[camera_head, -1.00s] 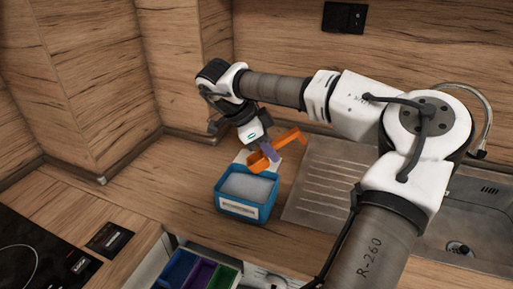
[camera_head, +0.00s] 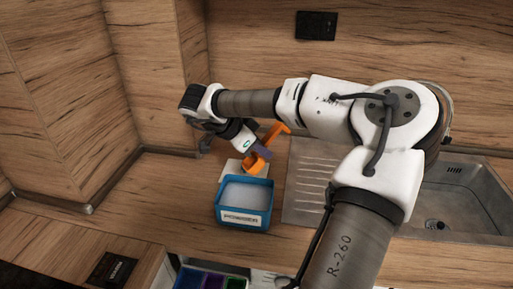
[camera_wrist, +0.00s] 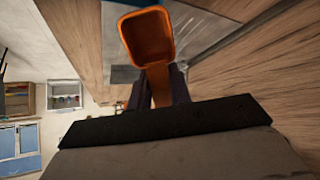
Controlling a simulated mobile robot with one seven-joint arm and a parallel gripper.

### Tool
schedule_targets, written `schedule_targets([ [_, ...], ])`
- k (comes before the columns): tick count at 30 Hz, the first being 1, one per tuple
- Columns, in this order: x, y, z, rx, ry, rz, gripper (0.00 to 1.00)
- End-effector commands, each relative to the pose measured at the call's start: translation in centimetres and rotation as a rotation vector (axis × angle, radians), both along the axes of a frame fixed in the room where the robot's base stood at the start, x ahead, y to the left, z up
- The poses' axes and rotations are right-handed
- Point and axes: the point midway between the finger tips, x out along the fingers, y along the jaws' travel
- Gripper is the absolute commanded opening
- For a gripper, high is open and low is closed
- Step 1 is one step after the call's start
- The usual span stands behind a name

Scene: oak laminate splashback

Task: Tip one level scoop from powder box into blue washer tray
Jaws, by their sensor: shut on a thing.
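The powder box (camera_head: 245,217) is a blue open tub with a white label, standing on the counter with pale powder (camera_head: 246,194) inside. My gripper (camera_head: 262,152) is shut on the orange scoop (camera_head: 256,166), just behind the box's back rim. The scoop is tilted, its handle rising to the upper right. In the wrist view the scoop (camera_wrist: 147,38) sits beyond the fingers, and its visible inside is plain orange with no powder to be seen. The blue washer tray (camera_head: 188,279) is at the bottom edge, partly cut off.
Purple (camera_head: 213,282) and green (camera_head: 236,283) compartments lie beside the blue one in the pulled-out drawer. A white flat piece (camera_head: 229,169) lies behind the box. Counter left of the box is clear.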

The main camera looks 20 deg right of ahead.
Motion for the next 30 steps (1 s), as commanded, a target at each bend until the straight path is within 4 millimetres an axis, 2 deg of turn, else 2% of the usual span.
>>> schedule_targets([
  [30, 0.0, 0.0, -4.6, 0.001, -0.001, -0.001, 0.01],
])
